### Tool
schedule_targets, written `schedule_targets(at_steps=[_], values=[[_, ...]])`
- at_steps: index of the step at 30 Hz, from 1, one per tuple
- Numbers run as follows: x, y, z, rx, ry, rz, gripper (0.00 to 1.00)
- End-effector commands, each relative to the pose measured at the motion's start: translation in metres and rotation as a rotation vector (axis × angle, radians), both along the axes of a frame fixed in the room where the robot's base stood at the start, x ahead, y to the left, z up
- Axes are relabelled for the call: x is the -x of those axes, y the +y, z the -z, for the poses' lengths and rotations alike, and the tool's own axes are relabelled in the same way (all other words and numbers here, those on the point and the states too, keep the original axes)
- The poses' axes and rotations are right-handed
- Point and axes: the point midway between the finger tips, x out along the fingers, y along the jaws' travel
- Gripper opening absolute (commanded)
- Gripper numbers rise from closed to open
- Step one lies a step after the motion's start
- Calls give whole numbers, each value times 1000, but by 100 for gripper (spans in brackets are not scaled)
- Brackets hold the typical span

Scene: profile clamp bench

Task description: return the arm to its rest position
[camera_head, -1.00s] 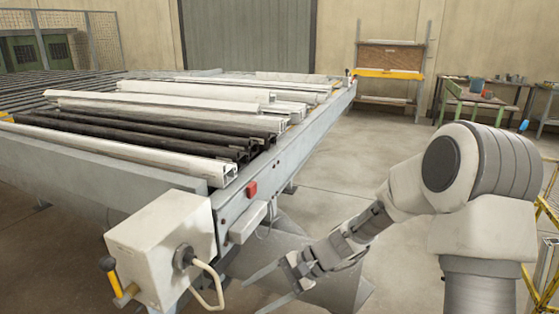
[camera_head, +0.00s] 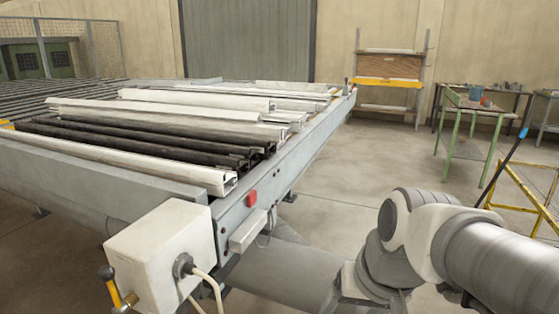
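My arm (camera_head: 425,240) shows at the lower right, folded low beside the bench, with its large grey links close to the camera. Its lower parts run out of the bottom edge of the picture. My gripper's fingers do not show, so I cannot see whether they are open or shut, or whether they hold anything. The visible arm links appear apart from the bench.
The profile bench (camera_head: 290,165) fills the left, with white profiles (camera_head: 150,115) and dark profiles (camera_head: 120,140) on it. A control box (camera_head: 160,250) with a cable stands at its near corner. A yellow frame (camera_head: 528,190) stands at the right. Floor between is clear.

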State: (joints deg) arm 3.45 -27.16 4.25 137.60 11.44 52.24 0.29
Motion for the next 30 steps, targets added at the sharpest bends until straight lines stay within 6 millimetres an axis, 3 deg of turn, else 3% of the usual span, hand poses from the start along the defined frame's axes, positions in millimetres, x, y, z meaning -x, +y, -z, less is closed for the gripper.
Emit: schedule_targets(at_steps=[10, 12, 21, 29, 30], values=[[41, -40, -29, 169, -204, -57, 72], [39, -39, -54, 164, -192, -55, 72], [38, -38, -121, 162, -190, -54, 72], [38, -38, -153, 162, -189, -54, 72], [38, -38, -154, 162, -189, -54, 64]])
